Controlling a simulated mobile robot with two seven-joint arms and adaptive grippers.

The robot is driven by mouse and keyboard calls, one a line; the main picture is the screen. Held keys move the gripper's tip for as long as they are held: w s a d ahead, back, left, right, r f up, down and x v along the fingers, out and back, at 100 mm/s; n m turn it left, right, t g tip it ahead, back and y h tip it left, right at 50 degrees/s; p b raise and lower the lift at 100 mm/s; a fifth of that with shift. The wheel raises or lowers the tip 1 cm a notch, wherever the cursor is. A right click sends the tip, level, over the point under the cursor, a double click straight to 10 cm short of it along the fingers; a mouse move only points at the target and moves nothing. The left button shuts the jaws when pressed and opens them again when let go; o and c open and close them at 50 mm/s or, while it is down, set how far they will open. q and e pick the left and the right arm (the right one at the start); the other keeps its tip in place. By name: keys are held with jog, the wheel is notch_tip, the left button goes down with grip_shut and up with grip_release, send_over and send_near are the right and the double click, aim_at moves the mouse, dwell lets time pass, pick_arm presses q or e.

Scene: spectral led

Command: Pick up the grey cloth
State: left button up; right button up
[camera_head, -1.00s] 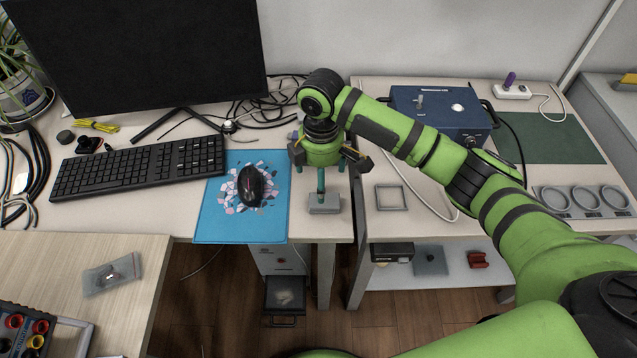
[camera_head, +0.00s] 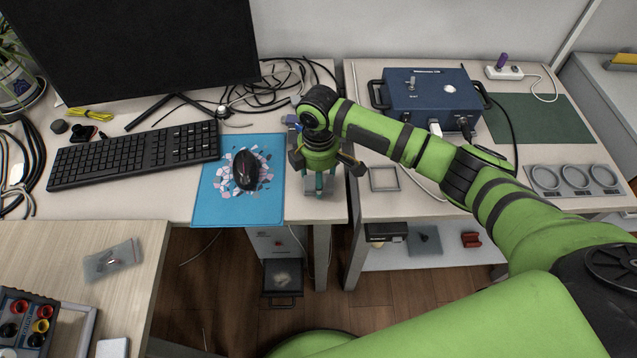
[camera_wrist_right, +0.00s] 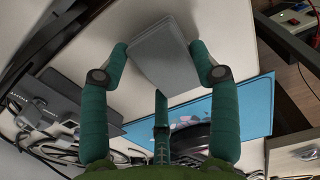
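The grey cloth (camera_wrist_right: 164,52) is a small flat grey block shape in the right wrist view, lying on the pale desk between my fingertips. In the head view the cloth (camera_head: 329,188) is near the desk's front edge, mostly hidden under my right gripper (camera_head: 320,184). My right gripper (camera_wrist_right: 160,62) points down over it with fingers spread, one on each side and a third at its near end. The side fingers look apart from the cloth, though contact at the third finger is unclear. My left gripper is in neither view.
A blue mat (camera_head: 211,206) with a black mouse (camera_head: 246,170) lies just left of the gripper. A keyboard (camera_head: 135,154) and monitor (camera_head: 130,45) are farther left. A blue box (camera_head: 430,95), cables and a square grey frame (camera_head: 384,179) are to the right.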

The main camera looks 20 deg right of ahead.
jog(key=shift+r, duration=0.1)
notch_tip(320, 180, up, 4)
jog(key=shift+r, duration=0.1)
jog(key=s+d+r, duration=0.2)
jog(key=d, duration=0.1)
jog(key=s+d+r, duration=0.2)
jog(key=d, duration=0.1)
jog(key=s+d+r+b, duration=0.1)
jog(key=s+d+r, duration=0.1)
jog(key=d, duration=0.2)
jog(key=shift+s+r, duration=0.1)
jog(key=shift+r, duration=0.2)
jog(key=shift+o, duration=0.4)
jog(key=c, duration=0.5)
